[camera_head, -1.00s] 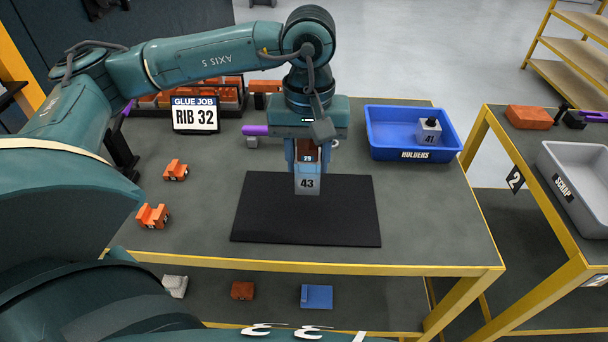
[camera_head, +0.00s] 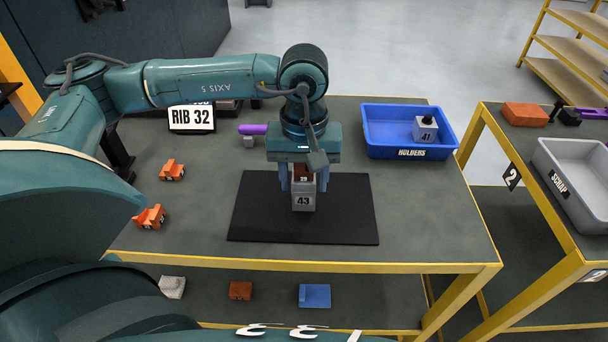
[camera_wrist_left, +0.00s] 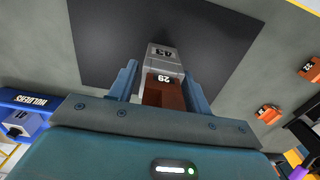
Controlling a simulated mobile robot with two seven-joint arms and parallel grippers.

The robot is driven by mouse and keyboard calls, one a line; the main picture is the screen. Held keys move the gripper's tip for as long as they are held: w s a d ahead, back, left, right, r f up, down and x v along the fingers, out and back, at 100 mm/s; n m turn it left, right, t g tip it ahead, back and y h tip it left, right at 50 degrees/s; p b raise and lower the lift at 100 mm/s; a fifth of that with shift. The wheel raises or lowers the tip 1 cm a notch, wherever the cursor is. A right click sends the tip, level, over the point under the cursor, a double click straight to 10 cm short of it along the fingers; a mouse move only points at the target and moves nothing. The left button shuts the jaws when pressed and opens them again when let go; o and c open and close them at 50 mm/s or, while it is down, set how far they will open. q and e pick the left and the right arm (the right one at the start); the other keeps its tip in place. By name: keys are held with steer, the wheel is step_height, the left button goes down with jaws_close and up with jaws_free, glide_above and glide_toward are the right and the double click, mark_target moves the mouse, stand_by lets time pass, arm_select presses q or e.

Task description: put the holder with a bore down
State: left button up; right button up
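The grey holder marked 43 (camera_head: 303,202) stands upright on the black mat (camera_head: 345,215). A copper-brown block marked 29 (camera_head: 304,178) sits in its top. Both show in the left wrist view, the holder (camera_wrist_left: 163,53) beyond the brown block (camera_wrist_left: 164,90). My left gripper (camera_head: 304,184) points down over them, one finger on each side. The fingers look spread, with a narrow gap beside the block, so it is open around it. The bore itself cannot be made out. My right gripper is out of view.
A blue HOLDERS bin (camera_head: 375,151) with holder 41 (camera_head: 425,129) stands at the back right. Orange parts (camera_head: 149,217) lie left of the mat. The RIB 32 sign (camera_head: 192,117) and a purple-topped item (camera_head: 253,129) are behind. A grey SCRAP bin (camera_head: 577,190) is on the right table.

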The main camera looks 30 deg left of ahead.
arm_select(q)
steer(key=shift+o, duration=1.1)
step_height(320, 180, up, 12)
steer(key=shift+r, duration=0.2)
